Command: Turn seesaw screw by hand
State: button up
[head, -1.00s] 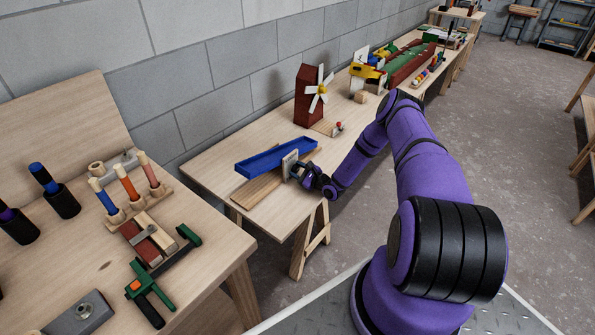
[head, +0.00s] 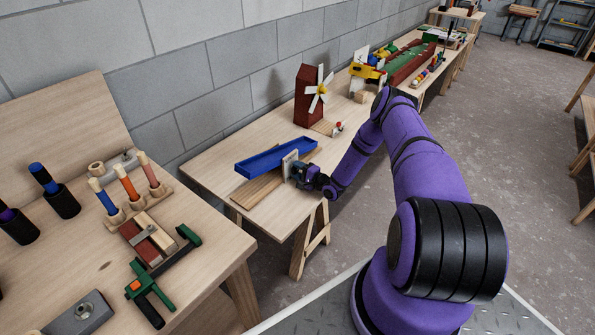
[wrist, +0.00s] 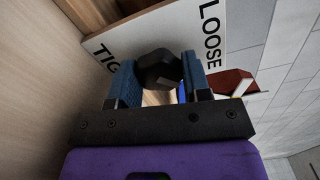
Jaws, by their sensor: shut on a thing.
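The seesaw has a blue trough (head: 277,158) above a wooden base board (head: 258,189) on the middle bench. A pale upright plate (head: 288,165) stands at its near side. In the wrist view this plate (wrist: 185,30) carries the lettering "LOOSE" and a partly hidden "TIG". A black faceted screw knob (wrist: 158,67) sticks out in front of the plate. My gripper (wrist: 157,82) is shut on the knob, with one blue finger on each side. In the head view my gripper (head: 301,174) is at the plate, and the knob is hidden.
A red windmill (head: 309,95) with white sails stands further along the same bench. A small wooden piece with a red ball (head: 339,125) lies before it. The left bench (head: 215,240) holds handles, blocks and a green clamp (head: 150,290). Bare floor lies right of my arm.

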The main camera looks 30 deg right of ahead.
jog(key=shift+n, duration=0.5)
jog(key=shift+f, duration=0.1)
jog(key=o, duration=0.9)
jog(key=shift+s, duration=0.1)
jog(key=v, duration=1)
jog(key=shift+s+d, duration=0.15)
jog(key=shift+s, duration=0.15)
